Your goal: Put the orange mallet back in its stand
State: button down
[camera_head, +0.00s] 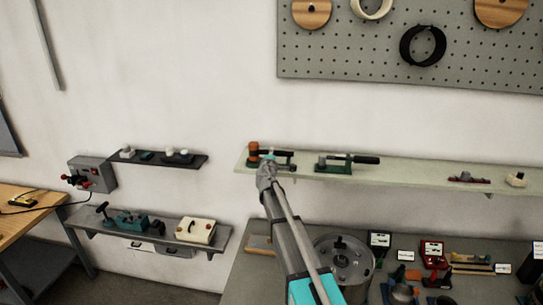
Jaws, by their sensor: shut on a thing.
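The orange mallet (253,148) is at the left end of the long pale wall shelf, its orange head upright and a dark handle reaching to the right. My gripper (268,160) is at the mallet, just right of the head, shut on it. The fingers are small and partly merge with the mallet in the picture. A low dark base shows under the orange head, perhaps its stand; I cannot tell whether the mallet rests in it or is just above it.
A green piece with a black handle (340,161) sits to the right on the same shelf (420,172). Small items stand farther right. Below is a crowded bench with a round metal drum (343,262). A pegboard (360,55) hangs above. The shelf's middle right is clear.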

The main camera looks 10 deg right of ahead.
jog(key=shift+f+b, duration=0.35)
jog(key=shift+f, duration=0.05)
jog(key=shift+c, duration=2)
grip_release()
jog(key=shift+s, duration=0.1)
jog(key=v, duration=1.2)
jog(key=shift+r, duration=0.1)
